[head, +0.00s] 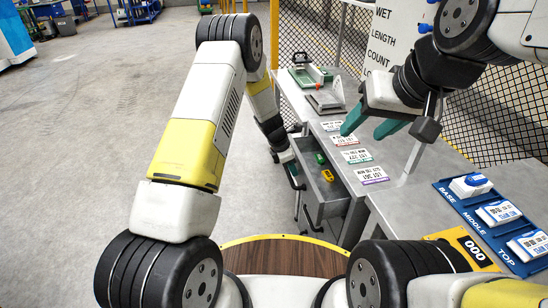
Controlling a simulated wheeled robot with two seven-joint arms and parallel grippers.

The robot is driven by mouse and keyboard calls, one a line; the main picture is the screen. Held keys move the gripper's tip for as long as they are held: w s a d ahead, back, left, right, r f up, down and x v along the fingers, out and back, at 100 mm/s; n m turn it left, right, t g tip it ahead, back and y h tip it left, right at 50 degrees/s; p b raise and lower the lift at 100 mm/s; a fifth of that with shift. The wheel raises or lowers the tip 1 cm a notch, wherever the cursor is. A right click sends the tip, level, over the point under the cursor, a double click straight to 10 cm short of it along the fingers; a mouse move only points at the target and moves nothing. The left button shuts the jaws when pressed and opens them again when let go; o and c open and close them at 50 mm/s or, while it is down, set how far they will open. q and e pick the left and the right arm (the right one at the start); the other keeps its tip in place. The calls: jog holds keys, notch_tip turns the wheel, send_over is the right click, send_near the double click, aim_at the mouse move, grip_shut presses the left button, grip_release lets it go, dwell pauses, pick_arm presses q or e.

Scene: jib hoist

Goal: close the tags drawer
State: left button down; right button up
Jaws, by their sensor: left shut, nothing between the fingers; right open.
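The tags drawer (326,188) is pulled out from the grey workbench, and its inside shows. A green item (320,159) and a yellow item (327,176) lie in it. My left gripper (287,158) is shut and empty at the drawer's outer front, close to its dark handle (295,182). I cannot tell whether it touches the drawer. My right gripper (372,130) is open and empty above the bench top, with its teal fingers apart.
Several printed tags (355,156) lie in a row on the bench top (398,172). A blue board (480,222) marked BASE, MIDDLE, TOP holds cards at the right. A yellow counter (468,249) reads 000. A mesh fence (310,35) stands behind.

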pick_arm(q)
send_over(319, 179)
jog(key=shift+s+a, duration=0.1)
jog(key=shift+a, duration=0.2)
jog(key=shift+d+r, duration=0.1)
jog(key=shift+d, duration=0.25)
